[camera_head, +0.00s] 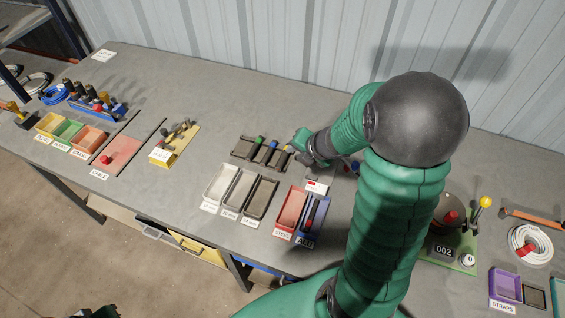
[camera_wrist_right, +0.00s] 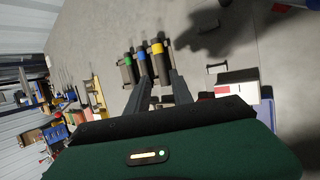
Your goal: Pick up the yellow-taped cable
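The yellow-taped cable is a short dark piece with a yellow band (camera_wrist_right: 158,48). It lies in a dark rack (camera_head: 242,147) beside a blue-taped cable (camera_wrist_right: 142,66) and a green-taped cable (camera_wrist_right: 129,66). A dark green part of mine, perhaps the left gripper, barely shows at the bottom left.
Grey, white and dark trays (camera_head: 220,185) stand in front of the rack. A red bin (camera_head: 292,208) and a blue bin (camera_head: 325,222) stand beside them. My right arm hides the bench's middle right. The bench behind the rack is clear.

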